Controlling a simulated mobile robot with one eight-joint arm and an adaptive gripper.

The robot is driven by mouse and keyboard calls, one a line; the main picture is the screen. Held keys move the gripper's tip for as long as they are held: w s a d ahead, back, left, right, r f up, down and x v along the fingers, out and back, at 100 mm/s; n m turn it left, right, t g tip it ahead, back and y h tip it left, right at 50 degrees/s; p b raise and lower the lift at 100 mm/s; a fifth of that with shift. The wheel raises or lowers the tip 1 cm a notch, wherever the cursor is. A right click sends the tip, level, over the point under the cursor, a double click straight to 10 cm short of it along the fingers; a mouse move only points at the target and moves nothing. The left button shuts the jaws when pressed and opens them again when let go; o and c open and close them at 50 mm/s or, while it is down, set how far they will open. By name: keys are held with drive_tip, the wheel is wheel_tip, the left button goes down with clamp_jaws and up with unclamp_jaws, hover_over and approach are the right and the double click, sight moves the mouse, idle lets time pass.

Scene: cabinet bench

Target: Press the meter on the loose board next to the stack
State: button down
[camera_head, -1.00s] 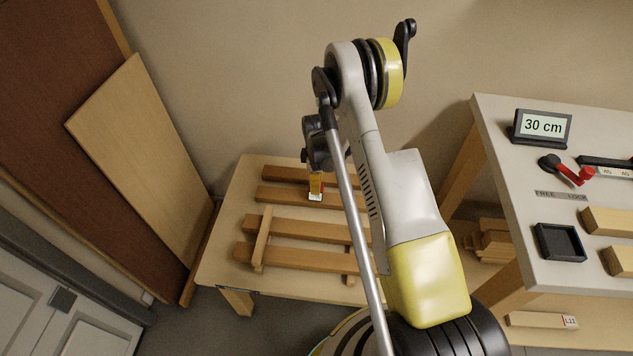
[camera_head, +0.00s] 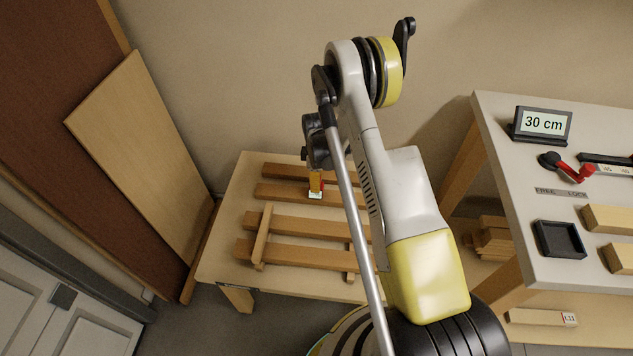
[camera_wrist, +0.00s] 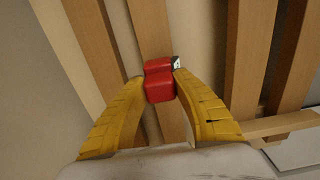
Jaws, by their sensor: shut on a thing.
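My gripper (camera_wrist: 160,88) has its two yellow fingers closed on a small red meter (camera_wrist: 160,86). The meter's pale face shows at its right side in the wrist view. In the head view the meter (camera_head: 315,195) is at the end of my gripper (camera_head: 316,183), over the loose board (camera_head: 275,193), the second from the back. I cannot tell how firmly it touches the wood. The stack (camera_head: 290,226) lies in front of it, with long boards and thin cross sticks (camera_head: 262,235). My arm hides the right ends of the boards.
Another loose board (camera_head: 285,171) lies behind, on the low table (camera_head: 220,262). At right a higher bench (camera_head: 500,150) carries a "30 cm" display (camera_head: 542,123), a red-handled lever (camera_head: 572,170) and a black tray (camera_head: 559,240). A tall panel (camera_head: 140,155) leans at left.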

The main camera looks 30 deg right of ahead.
drive_tip(key=shift+f, duration=0.4)
idle(1.1)
drive_tip(key=shift+r+p, duration=1.55)
drive_tip(key=shift+r, duration=2)
